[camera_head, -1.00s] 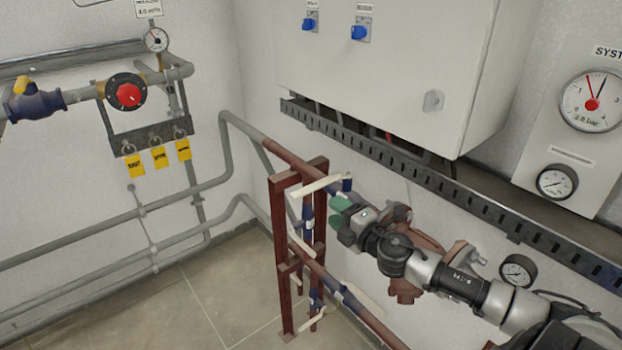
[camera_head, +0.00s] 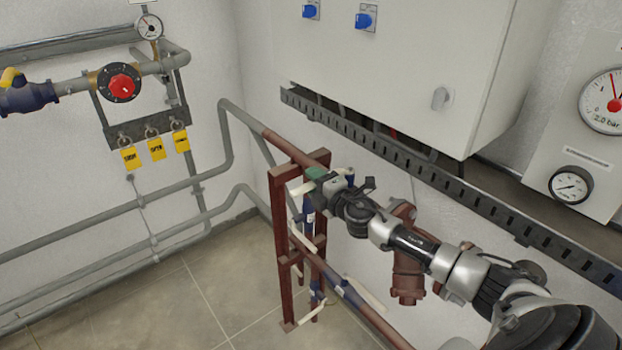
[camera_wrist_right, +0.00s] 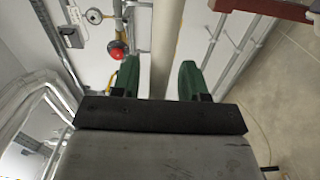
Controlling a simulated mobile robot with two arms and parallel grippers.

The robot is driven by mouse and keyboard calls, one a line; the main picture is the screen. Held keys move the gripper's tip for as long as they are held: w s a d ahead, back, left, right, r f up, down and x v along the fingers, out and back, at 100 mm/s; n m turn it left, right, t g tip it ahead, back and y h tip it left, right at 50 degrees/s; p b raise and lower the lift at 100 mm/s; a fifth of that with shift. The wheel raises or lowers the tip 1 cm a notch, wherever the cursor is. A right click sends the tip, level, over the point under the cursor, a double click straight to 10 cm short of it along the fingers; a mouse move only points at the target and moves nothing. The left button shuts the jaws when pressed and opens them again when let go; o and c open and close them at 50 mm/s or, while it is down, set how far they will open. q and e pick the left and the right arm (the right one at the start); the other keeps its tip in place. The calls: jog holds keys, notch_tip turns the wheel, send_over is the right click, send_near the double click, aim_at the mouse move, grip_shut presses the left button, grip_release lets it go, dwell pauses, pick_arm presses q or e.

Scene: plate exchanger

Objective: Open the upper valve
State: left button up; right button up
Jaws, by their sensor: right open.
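The upper valve's cream lever handle (camera_head: 302,189) sticks out at the top of the red-brown frame, left of my right gripper. The gripper hides the rest of it. My right gripper (camera_head: 315,178) reaches in from the right with green fingers at the lever. In the right wrist view the gripper (camera_wrist_right: 158,78) is open. A pale bar (camera_wrist_right: 164,45), which looks like the lever, runs between its fingers; I cannot tell whether they touch it. My left gripper is not in view.
The red-brown frame (camera_head: 279,240) carries pipes and a lower valve with a cream handle (camera_head: 364,293). A grey cabinet (camera_head: 400,80) and slotted cable tray (camera_head: 450,188) are above my right arm. A red knob (camera_head: 121,88) is on the left wall. The floor (camera_head: 180,300) at left is clear.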

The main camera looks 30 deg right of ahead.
jog(key=shift+w+a+r, duration=0.1)
jog(key=shift+w+a, duration=0.05)
jog(key=shift+w, duration=0.5)
grip_shut()
